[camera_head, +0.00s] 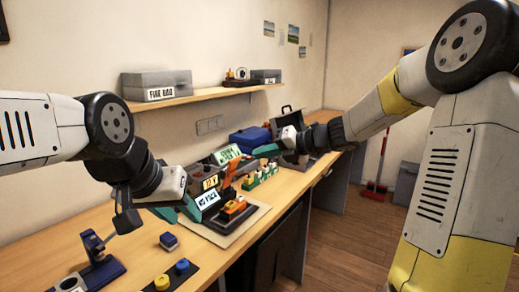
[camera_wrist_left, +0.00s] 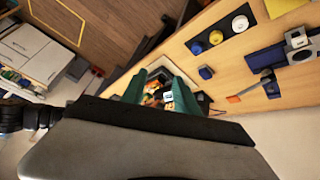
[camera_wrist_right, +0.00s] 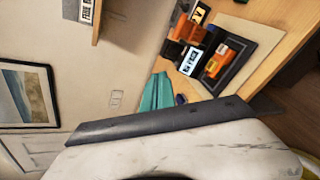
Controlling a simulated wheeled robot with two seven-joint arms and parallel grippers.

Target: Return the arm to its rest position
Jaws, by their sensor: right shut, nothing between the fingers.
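My left gripper (camera_head: 182,212) has green fingers and reaches over the bench from the left, beside the servo station. In the left wrist view its fingers (camera_wrist_left: 160,92) are spread apart, with the station's orange and white parts showing beyond the gap. My right gripper (camera_head: 266,150) hangs above the far part of the bench. In the right wrist view its green fingers (camera_wrist_right: 156,92) are together and empty. An orange servo (camera_head: 233,208) sits on a dark base on the pale mat (camera_head: 240,229). It also shows in the right wrist view (camera_wrist_right: 217,62).
A row of green connectors (camera_head: 262,176), a blue box (camera_head: 250,138) and an open dark case (camera_head: 290,118) stand farther back. A blue vise-like tool (camera_head: 96,262) and buttons (camera_head: 172,277) are at the near left. A shelf (camera_head: 205,95) runs along the wall.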

